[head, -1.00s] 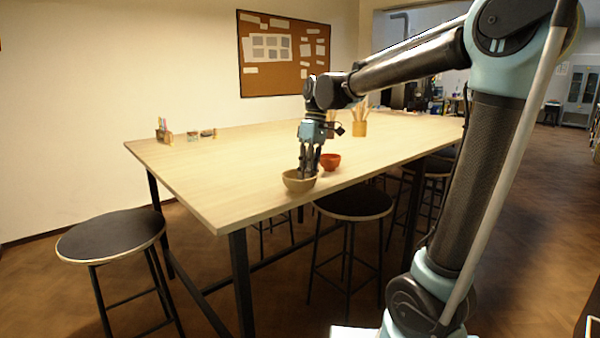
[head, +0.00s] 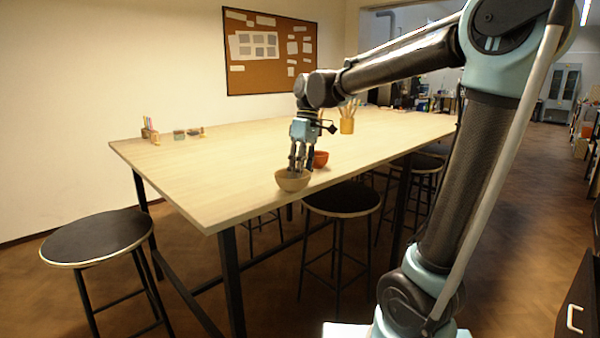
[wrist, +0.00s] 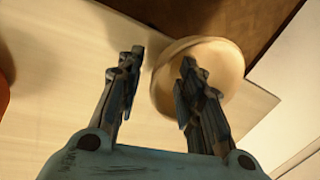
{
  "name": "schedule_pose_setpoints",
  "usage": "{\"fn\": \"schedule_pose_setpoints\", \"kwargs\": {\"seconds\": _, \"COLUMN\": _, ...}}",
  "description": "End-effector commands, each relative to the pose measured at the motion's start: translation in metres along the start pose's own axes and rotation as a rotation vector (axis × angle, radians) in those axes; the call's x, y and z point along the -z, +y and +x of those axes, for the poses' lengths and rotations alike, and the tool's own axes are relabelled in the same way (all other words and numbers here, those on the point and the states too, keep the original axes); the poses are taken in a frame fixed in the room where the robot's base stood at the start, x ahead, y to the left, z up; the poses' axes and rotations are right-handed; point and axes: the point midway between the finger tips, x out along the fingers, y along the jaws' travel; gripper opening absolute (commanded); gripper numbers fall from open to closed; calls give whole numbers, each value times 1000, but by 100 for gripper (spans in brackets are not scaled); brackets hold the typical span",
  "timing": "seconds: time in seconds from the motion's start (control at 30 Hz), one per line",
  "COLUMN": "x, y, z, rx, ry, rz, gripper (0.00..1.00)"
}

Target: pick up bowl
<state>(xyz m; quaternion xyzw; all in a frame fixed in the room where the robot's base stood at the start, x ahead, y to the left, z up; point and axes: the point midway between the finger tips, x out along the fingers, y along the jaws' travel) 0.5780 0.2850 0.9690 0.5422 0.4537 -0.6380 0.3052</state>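A tan bowl (head: 291,181) sits near the front edge of the long wooden table (head: 215,175). In the wrist view the bowl (wrist: 226,62) lies right of centre, by the table edge. My gripper (head: 299,166) points down over it. In the wrist view my gripper (wrist: 163,58) is open: one finger is left of the rim, and the other is over the bowl's opening. A gap shows between the left finger and the rim. A red-orange bowl (head: 320,159) stands just behind, partly hidden by my gripper; its edge shows in the wrist view (wrist: 3,88).
A holder with wooden tools (head: 347,126) stands farther back on the table. A pen holder and small items (head: 180,135) are at the far left. Black stools (head: 97,238) (head: 342,198) stand around the table. The table's left half is mostly clear.

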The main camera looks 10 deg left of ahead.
Motion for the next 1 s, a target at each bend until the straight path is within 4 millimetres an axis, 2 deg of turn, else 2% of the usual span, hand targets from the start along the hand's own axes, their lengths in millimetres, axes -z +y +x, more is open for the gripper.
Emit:
{"fn": "schedule_pose_setpoints", "kwargs": {"seconds": 0.17, "x": 0, "y": 0, "z": -4, "rx": 0, "ry": 0, "rz": 1, "gripper": 34}}
{"fn": "schedule_pose_setpoints", "kwargs": {"seconds": 0.27, "x": 0, "y": 0, "z": -13, "rx": 0, "ry": 0, "rz": 1, "gripper": 34}}
{"fn": "schedule_pose_setpoints", "kwargs": {"seconds": 0.7, "x": 0, "y": 2, "z": -92, "rx": 1, "ry": 0, "rz": 2, "gripper": 34}}
{"fn": "schedule_pose_setpoints", "kwargs": {"seconds": 0.8, "x": 0, "y": 2, "z": -105, "rx": 1, "ry": 0, "rz": 1, "gripper": 34}}
{"fn": "schedule_pose_setpoints", "kwargs": {"seconds": 1.0, "x": 0, "y": 2, "z": -118, "rx": 1, "ry": 0, "rz": 0, "gripper": 34}}
